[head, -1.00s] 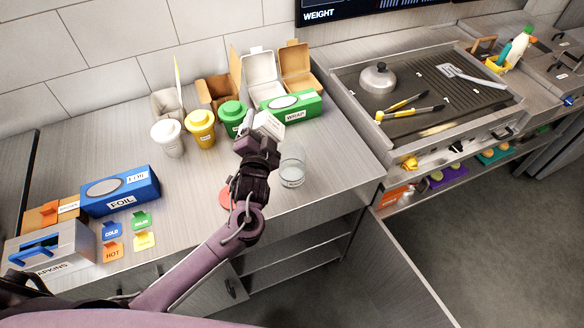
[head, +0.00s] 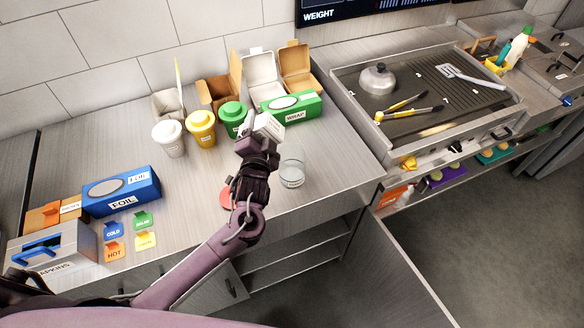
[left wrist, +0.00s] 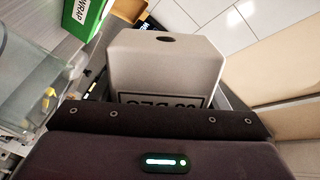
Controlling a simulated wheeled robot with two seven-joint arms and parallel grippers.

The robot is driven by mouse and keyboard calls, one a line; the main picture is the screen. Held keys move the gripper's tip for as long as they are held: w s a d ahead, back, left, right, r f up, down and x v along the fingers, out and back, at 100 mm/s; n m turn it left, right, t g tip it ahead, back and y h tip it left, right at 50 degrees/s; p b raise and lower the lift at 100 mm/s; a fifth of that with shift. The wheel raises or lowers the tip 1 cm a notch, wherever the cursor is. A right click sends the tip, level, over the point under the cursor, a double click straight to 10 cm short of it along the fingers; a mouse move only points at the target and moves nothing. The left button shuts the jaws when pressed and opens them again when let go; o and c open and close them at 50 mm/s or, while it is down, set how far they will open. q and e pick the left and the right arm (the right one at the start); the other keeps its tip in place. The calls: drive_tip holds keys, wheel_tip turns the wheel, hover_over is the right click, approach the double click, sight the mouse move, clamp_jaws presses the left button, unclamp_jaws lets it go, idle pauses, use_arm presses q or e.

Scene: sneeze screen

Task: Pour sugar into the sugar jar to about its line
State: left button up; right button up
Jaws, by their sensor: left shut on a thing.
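The glass sugar jar (head: 292,174) stands upright on the counter near its front edge, with a small label low on its side. It also shows in part at the left of the left wrist view (left wrist: 30,75). My left gripper (head: 258,138) is shut on a white box-shaped container (head: 269,125) beside and behind the jar, above the counter. In the left wrist view the container (left wrist: 165,62) has a dark hole in its end and a partly hidden printed label. I cannot see sugar flowing. My right gripper is not in view.
A green wrap box (head: 292,105) and open cartons stand behind. White, yellow and green lidded cups (head: 201,129) are to the left. A red disc (head: 226,197) lies near the counter's front edge. The griddle (head: 420,95) is right.

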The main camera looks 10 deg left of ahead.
use_arm(q)
drive_tip(key=shift+m+p, duration=0.3)
drive_tip(key=shift+p, duration=0.2)
idle(1.2)
idle(0.6)
drive_tip(key=shift+f+m, duration=0.1)
drive_tip(key=shift+m, duration=0.2)
drive_tip(key=shift+p, duration=0.45)
idle(0.9)
drive_tip(key=shift+m, duration=0.3)
drive_tip(key=shift+p, duration=0.35)
drive_tip(key=shift+f+m, duration=0.25)
drive_tip(key=shift+m, duration=0.45)
idle(2.7)
